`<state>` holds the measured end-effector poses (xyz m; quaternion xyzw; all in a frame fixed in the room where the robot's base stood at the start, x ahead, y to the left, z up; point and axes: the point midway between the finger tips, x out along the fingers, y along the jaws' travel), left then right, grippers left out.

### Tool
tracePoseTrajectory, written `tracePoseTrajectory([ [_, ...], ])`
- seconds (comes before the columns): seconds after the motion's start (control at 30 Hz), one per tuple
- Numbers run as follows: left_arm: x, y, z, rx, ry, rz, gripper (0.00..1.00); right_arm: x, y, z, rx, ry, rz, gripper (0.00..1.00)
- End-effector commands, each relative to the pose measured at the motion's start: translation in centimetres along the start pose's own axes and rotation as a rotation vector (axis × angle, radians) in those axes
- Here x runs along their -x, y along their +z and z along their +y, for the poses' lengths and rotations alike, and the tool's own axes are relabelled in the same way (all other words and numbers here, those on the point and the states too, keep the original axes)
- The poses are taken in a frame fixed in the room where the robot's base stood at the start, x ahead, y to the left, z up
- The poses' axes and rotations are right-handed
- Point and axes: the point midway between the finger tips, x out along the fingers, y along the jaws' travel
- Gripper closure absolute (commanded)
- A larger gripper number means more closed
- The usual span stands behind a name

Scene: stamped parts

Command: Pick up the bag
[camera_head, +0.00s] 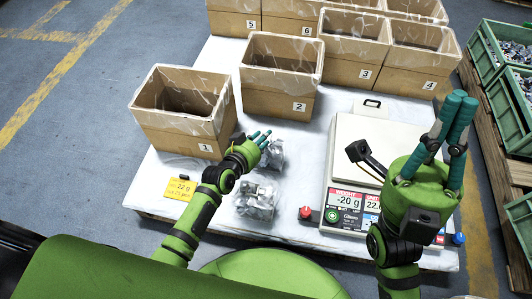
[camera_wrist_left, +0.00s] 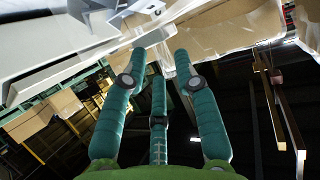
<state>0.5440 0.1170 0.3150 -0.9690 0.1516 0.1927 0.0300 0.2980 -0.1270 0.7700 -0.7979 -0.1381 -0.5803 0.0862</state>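Two clear plastic bags with grey metal parts lie on the white table (camera_head: 215,60). The upper bag (camera_head: 274,155) is beside the fingers of my left gripper (camera_head: 263,140); the lower bag (camera_head: 257,202) lies nearer to me. My left gripper's three teal fingers are spread and empty, and in the left wrist view the left gripper (camera_wrist_left: 160,58) also shows apart-set fingertips. Grey metal (camera_wrist_left: 125,14) shows beyond them at the top of that view. Whether the fingers touch the upper bag cannot be told. My right gripper (camera_head: 462,97) points upward over the scale's right side, with nothing visible in it.
A scale (camera_head: 360,135) reading -20 g stands right of the bags. Lined cardboard boxes, such as box 1 (camera_head: 180,133) and box 2 (camera_head: 275,103), stand behind. A yellow card (camera_head: 180,188) lies left. Green crates (camera_head: 505,100) stand at far right.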

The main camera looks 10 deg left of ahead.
Motion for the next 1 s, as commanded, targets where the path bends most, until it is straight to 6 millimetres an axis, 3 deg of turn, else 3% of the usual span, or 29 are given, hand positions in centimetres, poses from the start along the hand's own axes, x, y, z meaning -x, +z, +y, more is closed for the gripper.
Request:
tracePoseTrajectory([
  [0.1, -1.2, 0.1, 0.0, -0.001, -0.001, 0.001, 0.7, 0.7, -0.4, 0.4, 0.002, 0.011, 0.047, 1.0],
  [0.33, -1.3, 0.0, 0.0, -0.001, -0.001, -0.001, 0.7, 0.6, -0.6, 0.5, 0.001, 0.014, 0.057, 1.0],
  [0.37, -1.3, 0.0, 0.0, -0.001, -0.001, -0.001, 0.74, 0.6, -0.6, 0.5, 0.001, 0.014, 0.057, 1.0],
  [0.43, -1.3, 0.0, 0.0, -0.001, -0.001, -0.001, 1.0, 0.6, -0.6, 0.5, 0.001, 0.014, 0.057, 1.0],
  [1.0, -1.0, -1.3, -0.1, -0.001, -0.003, 0.007, 1.0, -0.4, -0.2, 0.1, 0.003, 0.001, 0.01, 1.0],
])
